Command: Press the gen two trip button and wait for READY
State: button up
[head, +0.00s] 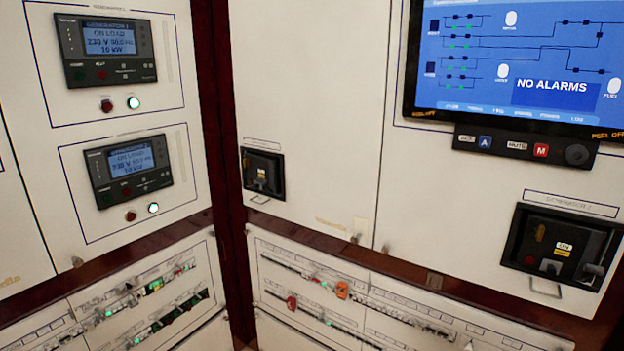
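The breaker (590,248) at the lower right is a black recessed unit. The label plate (570,203) above it seems to read GENERATOR 2, but it is blurred. A yellow-white flag (563,249) on its face seems to read ON. A small red spot (539,232) and a dark red one (529,260) show on its left; I cannot tell which is the trip button. No READY text is legible. The lower controller (132,166) at the left has a lit screen that seems to read ON LOAD. My gripper is not in view.
A similar smaller breaker (262,174) sits mid-panel. The upper controller (106,48) reads GENERATOR 1, ON LOAD. A blue screen (470,70) reads NO ALARMS, above a strip of buttons (520,146). Breaker rows (341,290) fill the lower panels. Dark red trim (213,80) marks the corner.

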aim_at(529, 259)
jog(key=l+z, duration=0.1)
jog(key=z, duration=1.05)
jog(key=k+l, duration=0.05)
